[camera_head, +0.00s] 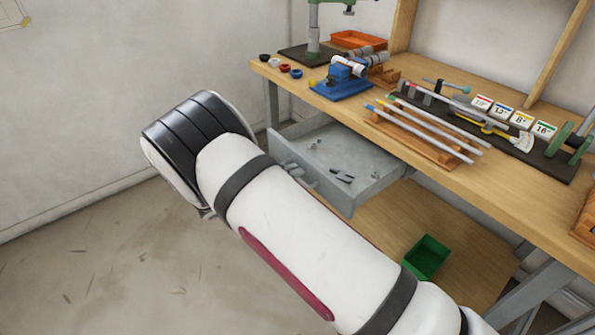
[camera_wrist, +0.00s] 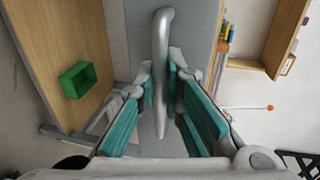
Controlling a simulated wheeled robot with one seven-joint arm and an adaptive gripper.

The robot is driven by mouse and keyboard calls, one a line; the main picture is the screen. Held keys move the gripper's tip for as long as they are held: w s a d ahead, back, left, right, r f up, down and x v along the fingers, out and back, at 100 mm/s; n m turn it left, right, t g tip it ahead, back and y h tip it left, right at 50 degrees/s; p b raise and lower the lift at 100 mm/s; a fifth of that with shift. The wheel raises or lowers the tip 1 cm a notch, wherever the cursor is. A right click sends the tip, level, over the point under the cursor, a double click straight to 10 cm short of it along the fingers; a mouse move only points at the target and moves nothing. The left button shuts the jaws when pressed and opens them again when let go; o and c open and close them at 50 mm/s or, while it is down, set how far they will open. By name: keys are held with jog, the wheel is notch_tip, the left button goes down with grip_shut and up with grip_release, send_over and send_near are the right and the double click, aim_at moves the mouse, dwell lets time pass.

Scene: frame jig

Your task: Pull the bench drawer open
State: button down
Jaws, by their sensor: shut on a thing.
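The grey bench drawer (camera_head: 352,190) stands out from under the bench top, pulled open, with small tools and loose parts showing inside. In the wrist view its grey front (camera_wrist: 198,30) fills the upper middle. The drawer handle (camera_wrist: 163,30), a rounded grey bar, runs up and down in the wrist view. My gripper (camera_wrist: 159,82) has its fingers on both sides of the handle bar, shut on it. In the head view my arm hides most of the gripper and part of the drawer front.
The wooden workbench (camera_head: 440,135) carries a blue vise (camera_head: 342,88), rods on a wooden rack and several gauges. A green bin (camera_head: 427,257) sits on the lower shelf; it also shows in the wrist view (camera_wrist: 78,80). The floor (camera_head: 90,270) to the left is clear.

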jog(key=c, duration=2)
grip_release()
jog(key=shift+o, duration=0.2)
jog(key=v, duration=1.2)
